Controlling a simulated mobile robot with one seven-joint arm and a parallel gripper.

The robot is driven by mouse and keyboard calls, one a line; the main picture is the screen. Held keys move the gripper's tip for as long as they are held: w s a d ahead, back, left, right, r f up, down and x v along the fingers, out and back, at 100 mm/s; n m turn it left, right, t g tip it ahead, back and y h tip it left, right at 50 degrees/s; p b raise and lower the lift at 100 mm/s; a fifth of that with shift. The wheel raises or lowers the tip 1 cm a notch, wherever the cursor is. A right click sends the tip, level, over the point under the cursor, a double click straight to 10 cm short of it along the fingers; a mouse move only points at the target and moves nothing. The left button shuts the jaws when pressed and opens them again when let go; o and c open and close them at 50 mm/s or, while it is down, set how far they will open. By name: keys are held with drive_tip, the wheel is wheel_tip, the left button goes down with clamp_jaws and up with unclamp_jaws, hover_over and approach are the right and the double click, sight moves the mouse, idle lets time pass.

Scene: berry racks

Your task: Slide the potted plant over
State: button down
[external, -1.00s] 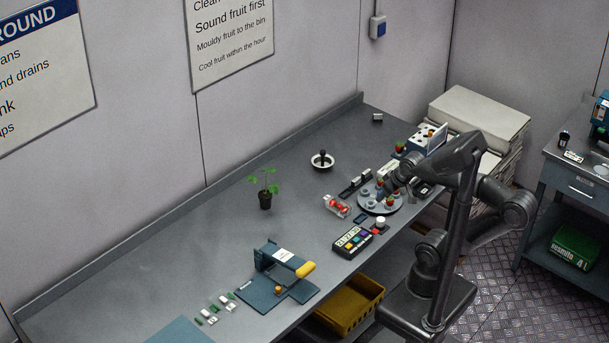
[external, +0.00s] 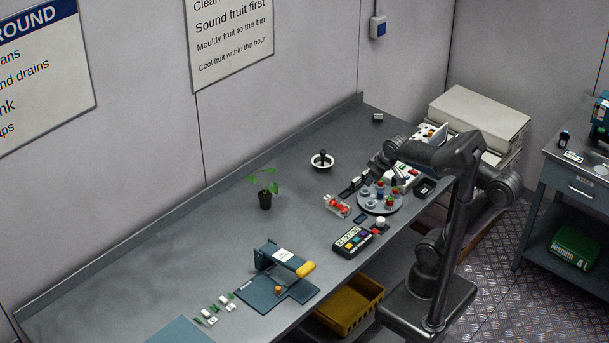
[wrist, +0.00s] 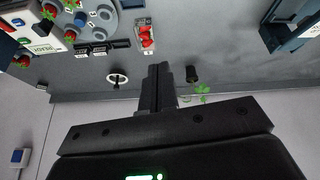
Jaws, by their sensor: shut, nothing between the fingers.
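The potted plant (external: 265,198) is a small green-leaved seedling in a black pot, upright on the grey bench left of the round tray. In the wrist view its dark pot (wrist: 191,75) and leaves show just right of my fingers, at a distance. My gripper (wrist: 158,70) is shut and empty, with its fingers together. In the external view my arm's end is above the bench behind the round tray, apart from the plant, and its fingertips are hard to make out.
A white dish with a black knob (external: 322,161) stands behind and right of the plant. A punnet of red fruit (external: 337,206), a round tray (external: 381,208) and a keypad (external: 352,241) are to the right. A blue press (external: 280,268) is in front. Bench around the plant is clear.

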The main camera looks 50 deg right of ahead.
drive_tip(key=w+a+r+n+g, duration=0.1)
drive_tip(key=w+a+r+n, duration=0.1)
drive_tip(key=w, duration=0.5)
drive_tip(key=w+a+r+n, duration=0.2)
drive_tip(key=w+n, duration=0.1)
drive_tip(key=w, duration=0.4)
drive_tip(key=n+g, duration=0.3)
drive_tip(key=n, duration=0.4)
hover_over(265, 200)
drive_tip(key=s, duration=0.5)
wheel_tip(265, 200, down, 6)
drive_tip(key=w+a+f+n+g, duration=0.1)
drive_tip(key=w+a+f+n, duration=0.15)
drive_tip(key=w+f, duration=0.2)
drive_tip(key=w+a+f+n, duration=0.1)
drive_tip(key=w+a+f, duration=0.25)
drive_tip(key=f, duration=0.85)
drive_tip(key=s+f, duration=0.1)
drive_tip(key=f, duration=0.2)
drive_tip(key=shift+a+f, duration=0.1)
drive_tip(key=shift+a, duration=0.1)
drive_tip(key=d, duration=0.2)
drive_tip(key=shift+d, duration=1.05)
